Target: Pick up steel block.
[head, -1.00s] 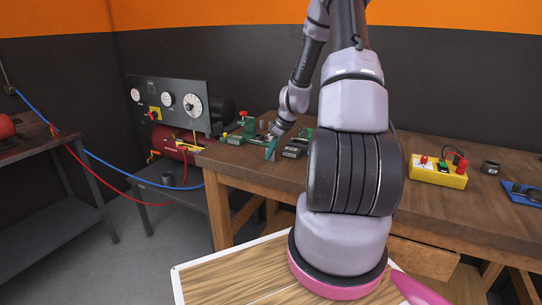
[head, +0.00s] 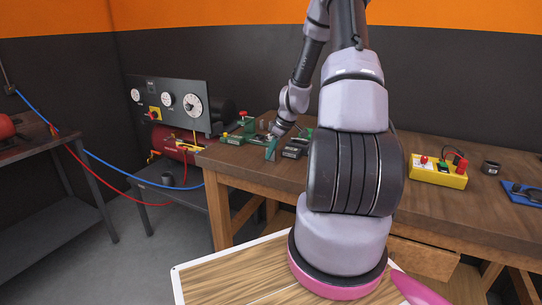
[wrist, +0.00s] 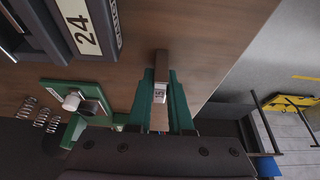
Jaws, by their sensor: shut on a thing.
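The steel block (wrist: 161,68) is a narrow grey-brown bar with a small marked label on its near end, in the middle of the wrist view. My gripper (wrist: 161,92) has its green fingers on both sides of the block and is shut on it. In the head view my gripper (head: 271,148) is small, pointing down at the left part of the wooden workbench (head: 235,165). The block cannot be made out there. I cannot tell whether the block touches the bench top.
A dark box labelled 24 (wrist: 85,20), a green fixture with a knob (wrist: 75,100) and several springs (wrist: 42,115) lie left of my gripper. The bench edge is close on the right. A yellow box (head: 438,172) stands farther right on the bench.

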